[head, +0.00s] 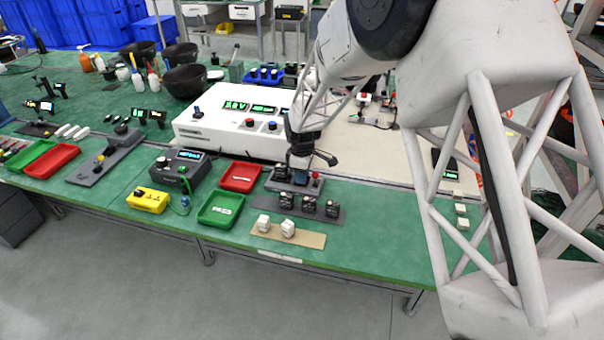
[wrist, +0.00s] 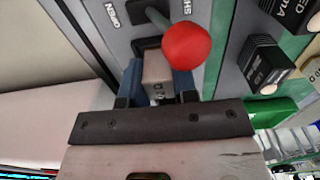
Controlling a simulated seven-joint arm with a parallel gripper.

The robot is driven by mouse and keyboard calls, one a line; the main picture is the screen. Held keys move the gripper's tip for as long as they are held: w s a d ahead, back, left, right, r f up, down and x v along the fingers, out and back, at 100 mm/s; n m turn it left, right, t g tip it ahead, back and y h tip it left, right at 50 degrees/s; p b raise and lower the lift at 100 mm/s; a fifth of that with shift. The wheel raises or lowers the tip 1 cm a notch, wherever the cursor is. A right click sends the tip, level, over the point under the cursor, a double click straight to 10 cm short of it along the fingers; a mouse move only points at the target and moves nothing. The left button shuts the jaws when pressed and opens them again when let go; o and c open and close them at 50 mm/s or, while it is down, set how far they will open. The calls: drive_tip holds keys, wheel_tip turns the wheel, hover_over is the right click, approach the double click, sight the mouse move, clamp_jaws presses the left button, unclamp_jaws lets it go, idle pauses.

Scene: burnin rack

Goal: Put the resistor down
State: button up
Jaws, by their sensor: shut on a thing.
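In the wrist view my gripper (wrist: 158,92) is shut on a small grey-brown block, the resistor (wrist: 157,68), between blue finger pads. The block is right over a grey panel (wrist: 105,38) marked OPEN and SHUT. A lever with a red ball knob (wrist: 187,45) stands close beside the block, to its right. In the head view my gripper (head: 302,165) points down at the grey unit (head: 275,185) with the red knob (head: 317,175). The gripper hides the resistor there. I cannot tell whether the resistor touches the panel.
Several black modules (head: 308,204) stand on a grey strip just in front. Two white blocks (head: 288,228) sit on a tan board (head: 260,236). A red tray (head: 240,177) and a green tray (head: 220,208) are to the left. A large white instrument (head: 215,133) stands behind.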

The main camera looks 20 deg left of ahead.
drive_tip(key=o, duration=0.9)
drive_tip(key=shift+r, duration=0.15)
drive_tip(key=shift+r, duration=6)
